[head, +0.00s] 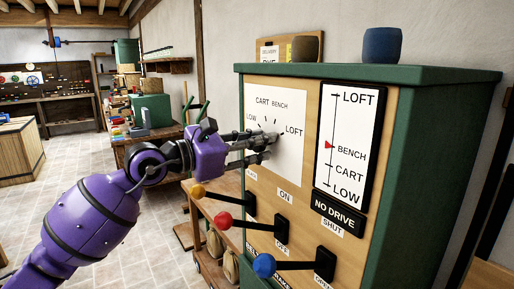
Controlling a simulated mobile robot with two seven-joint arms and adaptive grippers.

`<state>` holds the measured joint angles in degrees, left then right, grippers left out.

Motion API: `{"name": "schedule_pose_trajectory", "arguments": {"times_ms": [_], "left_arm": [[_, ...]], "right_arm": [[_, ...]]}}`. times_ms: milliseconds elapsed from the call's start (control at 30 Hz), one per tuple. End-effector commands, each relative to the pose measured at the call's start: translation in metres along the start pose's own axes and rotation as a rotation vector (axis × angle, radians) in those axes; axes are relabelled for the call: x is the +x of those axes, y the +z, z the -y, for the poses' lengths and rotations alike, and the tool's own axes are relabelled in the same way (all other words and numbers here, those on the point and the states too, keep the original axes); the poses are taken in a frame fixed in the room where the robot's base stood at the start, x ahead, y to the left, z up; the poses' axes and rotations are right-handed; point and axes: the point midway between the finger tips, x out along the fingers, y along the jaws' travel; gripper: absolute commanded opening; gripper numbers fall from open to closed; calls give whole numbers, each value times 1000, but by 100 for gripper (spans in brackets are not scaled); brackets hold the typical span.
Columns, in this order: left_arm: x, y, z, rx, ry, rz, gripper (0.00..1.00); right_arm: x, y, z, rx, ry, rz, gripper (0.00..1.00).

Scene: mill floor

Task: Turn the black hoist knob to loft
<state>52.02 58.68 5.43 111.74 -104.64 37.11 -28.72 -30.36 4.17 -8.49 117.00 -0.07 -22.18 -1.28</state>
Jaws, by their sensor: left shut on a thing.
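The white dial plate (290,172) on the front of the green cabinet carries the labels LOW, CART, BENCH and LOFT. My left gripper (268,146) reaches in from the left and is shut at the middle of this dial, on the black hoist knob. The fingers hide most of the knob, so I cannot tell which label it points to. To the right, a black-framed gauge (347,120) is marked LOFT, BENCH, CART and LOW. Its red pointer (329,146) stands at about BENCH. My right gripper is not in view.
Levers with a yellow knob (199,191), a red knob (223,220) and a blue knob (264,265) stick out below the dial. A NO DRIVE plate (338,216) sits under the gauge. A brown pot (305,49) and a blue pot (382,45) stand on the cabinet top.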

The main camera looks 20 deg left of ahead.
Motion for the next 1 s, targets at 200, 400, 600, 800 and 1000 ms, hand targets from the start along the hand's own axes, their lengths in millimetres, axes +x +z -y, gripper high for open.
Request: {"name": "schedule_pose_trajectory", "arguments": {"times_ms": [200,400,600,800,1000], "left_arm": [[-1,6,-8,92,19,10,2],[-2,7,-9,124,20,11,2],[-2,8,-9,128,20,11,2],[-2,8,-9,128,20,12,31],[-1,8,-7,126,16,12,41]], "right_arm": [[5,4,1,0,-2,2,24],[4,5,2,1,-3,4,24],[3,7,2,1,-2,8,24],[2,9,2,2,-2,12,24],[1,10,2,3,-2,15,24]]}}
